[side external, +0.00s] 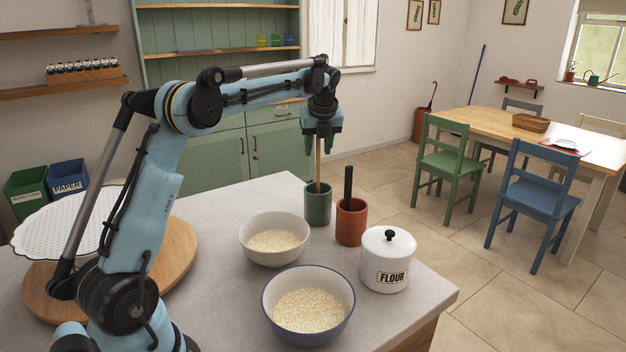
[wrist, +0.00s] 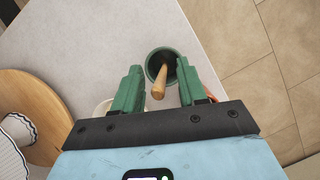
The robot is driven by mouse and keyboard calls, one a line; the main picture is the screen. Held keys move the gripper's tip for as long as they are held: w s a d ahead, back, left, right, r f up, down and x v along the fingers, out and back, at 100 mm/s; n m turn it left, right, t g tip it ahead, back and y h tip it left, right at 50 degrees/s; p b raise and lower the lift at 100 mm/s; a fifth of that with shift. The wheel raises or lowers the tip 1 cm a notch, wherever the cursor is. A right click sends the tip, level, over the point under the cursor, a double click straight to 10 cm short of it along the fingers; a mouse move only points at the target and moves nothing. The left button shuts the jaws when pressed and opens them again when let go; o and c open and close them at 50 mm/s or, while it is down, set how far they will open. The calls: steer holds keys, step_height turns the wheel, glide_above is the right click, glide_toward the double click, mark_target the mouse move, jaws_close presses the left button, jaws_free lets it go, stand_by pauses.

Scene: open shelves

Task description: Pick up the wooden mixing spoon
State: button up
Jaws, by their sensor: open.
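The wooden mixing spoon (side external: 318,160) stands upright in a green cup (side external: 318,208) on the counter, its thin handle rising out of the top. In the wrist view the spoon's handle end (wrist: 158,88) points up toward the camera, with the green cup (wrist: 150,66) around its lower part. My gripper (side external: 322,150) is directly above the cup, pointing down. Its green fingers are open, one on each side of the handle; the wrist view also shows the open fingers (wrist: 160,78) with the handle between them. The spoon's lower end is hidden in the cup.
A terracotta cup (side external: 351,225) with a dark-handled utensil (side external: 348,186) stands close to the right of the green cup. A white flour canister (side external: 387,270) and two bowls of grain, a cream one (side external: 253,253) and a blue-rimmed one (side external: 270,322), stand nearer.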

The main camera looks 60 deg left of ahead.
steer(key=shift+x, duration=0.85)
steer(key=shift+s, duration=0.1)
steer(key=shift+c, duration=0.3)
jaws_close()
steer(key=shift+r, duration=0.15)
